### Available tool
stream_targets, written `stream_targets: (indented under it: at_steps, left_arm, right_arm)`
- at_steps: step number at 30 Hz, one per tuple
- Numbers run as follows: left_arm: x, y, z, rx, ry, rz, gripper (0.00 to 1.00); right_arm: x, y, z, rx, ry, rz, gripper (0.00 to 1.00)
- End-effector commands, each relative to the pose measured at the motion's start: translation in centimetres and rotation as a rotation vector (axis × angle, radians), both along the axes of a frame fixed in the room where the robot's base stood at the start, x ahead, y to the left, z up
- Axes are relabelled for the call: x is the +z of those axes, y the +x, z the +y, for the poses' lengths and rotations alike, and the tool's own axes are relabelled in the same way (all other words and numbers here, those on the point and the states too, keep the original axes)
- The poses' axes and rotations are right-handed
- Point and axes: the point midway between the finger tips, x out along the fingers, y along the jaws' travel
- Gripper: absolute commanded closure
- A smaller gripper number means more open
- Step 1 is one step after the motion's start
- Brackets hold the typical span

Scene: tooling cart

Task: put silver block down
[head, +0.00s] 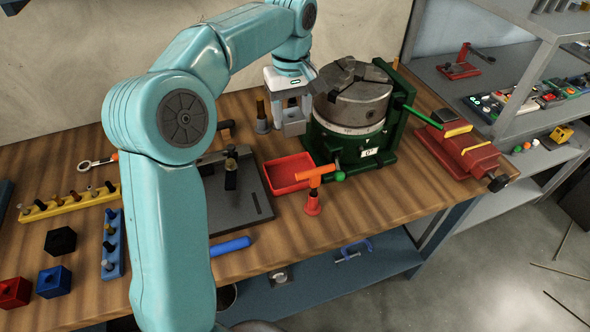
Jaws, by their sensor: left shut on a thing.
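My left gripper (290,103) reaches down at the back of the wooden workbench, just left of the green rotary table with its grey chuck. It is shut on a small silver block (293,129), which shows at the lower end of the fingers. The fingers hide much of the block. I cannot tell whether its underside touches the bench top (240,108). My right gripper is not in view.
A dark-topped holder (262,116) stands close left of the gripper. The green rotary table (352,150) is close right. A red vise (460,152) is farther right.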

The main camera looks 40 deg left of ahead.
Motion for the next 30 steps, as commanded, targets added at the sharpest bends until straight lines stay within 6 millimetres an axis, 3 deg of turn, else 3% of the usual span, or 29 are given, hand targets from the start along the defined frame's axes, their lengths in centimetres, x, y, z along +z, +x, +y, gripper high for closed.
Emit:
stream_targets:
  at_steps: [1,3,10,24,30]
  left_arm:
    - [-2.0,-0.2,0.1,0.002,-0.001,0.006,0.87]
    - [-4.0,-0.2,0.1,0.002,-0.001,0.006,0.87]
    - [-9.9,-0.1,0.0,0.001,-0.002,0.004,0.87]
    - [-15.8,0.0,-0.1,-0.003,0.0,0.001,0.87]
    - [-16.0,0.1,-0.1,-0.002,0.0,-0.001,0.87]
  right_arm:
    - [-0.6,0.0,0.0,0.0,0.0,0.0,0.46]
    - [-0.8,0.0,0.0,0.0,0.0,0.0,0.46]
    - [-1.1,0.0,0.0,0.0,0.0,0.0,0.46]
    - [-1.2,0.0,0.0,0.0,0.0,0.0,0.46]
    - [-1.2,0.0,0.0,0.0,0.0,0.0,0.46]
